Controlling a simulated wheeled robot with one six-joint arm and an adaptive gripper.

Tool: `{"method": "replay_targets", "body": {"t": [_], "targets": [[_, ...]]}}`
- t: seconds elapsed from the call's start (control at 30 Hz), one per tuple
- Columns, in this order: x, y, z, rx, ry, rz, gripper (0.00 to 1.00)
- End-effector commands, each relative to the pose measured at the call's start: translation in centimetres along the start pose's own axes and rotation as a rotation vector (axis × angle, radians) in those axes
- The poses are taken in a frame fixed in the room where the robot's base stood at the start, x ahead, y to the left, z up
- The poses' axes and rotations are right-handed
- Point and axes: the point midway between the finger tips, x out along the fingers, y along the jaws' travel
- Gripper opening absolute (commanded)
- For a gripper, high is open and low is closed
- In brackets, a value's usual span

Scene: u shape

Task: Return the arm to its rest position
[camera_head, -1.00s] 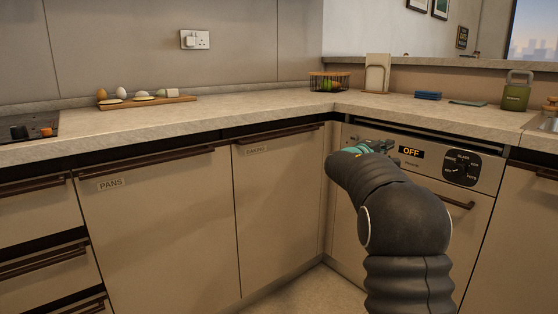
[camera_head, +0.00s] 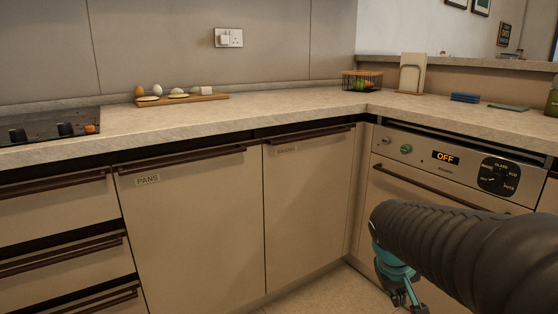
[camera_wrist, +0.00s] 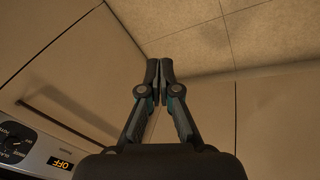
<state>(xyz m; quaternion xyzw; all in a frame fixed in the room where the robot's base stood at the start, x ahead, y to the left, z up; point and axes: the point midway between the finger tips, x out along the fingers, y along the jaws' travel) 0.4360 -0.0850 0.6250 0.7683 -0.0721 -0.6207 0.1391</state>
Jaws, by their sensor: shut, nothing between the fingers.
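My gripper (camera_head: 408,300) hangs low in front of the dishwasher at the lower right of the head view, on the end of my dark ribbed arm. Its teal wrist part shows, and its fingers point down near the bottom edge. In the wrist view my gripper (camera_wrist: 159,70) has its two dark fingertips together with nothing between them. It points towards the cabinet corner and the tiled floor, apart from the cabinet fronts.
The dishwasher (camera_head: 425,190) has a display reading OFF. The PANS cabinet (camera_head: 195,230) is closed. A wooden board (camera_head: 185,99) with eggs, a wire basket (camera_head: 362,82) and a hob (camera_head: 50,127) are on the counter. Free floor (camera_head: 320,291) lies at the corner.

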Motion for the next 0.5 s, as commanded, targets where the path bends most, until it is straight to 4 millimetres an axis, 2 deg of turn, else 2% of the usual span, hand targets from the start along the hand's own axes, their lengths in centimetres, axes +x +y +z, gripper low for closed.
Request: {"method": "replay_targets", "body": {"t": [0.03,0.1,0.3,0.4,0.5], "targets": [[-1.2,-1.1,1.6,0.025,0.015,-0.041,0.00],[-2.2,-2.8,3.5,0.060,0.032,-0.099,0.00],[-5.1,-6.5,8.3,0.145,0.095,-0.230,0.00],[-6.5,-7.6,10.1,0.168,0.137,-0.268,0.00],[-7.8,-7.7,11.2,0.171,0.185,-0.273,0.00]]}}
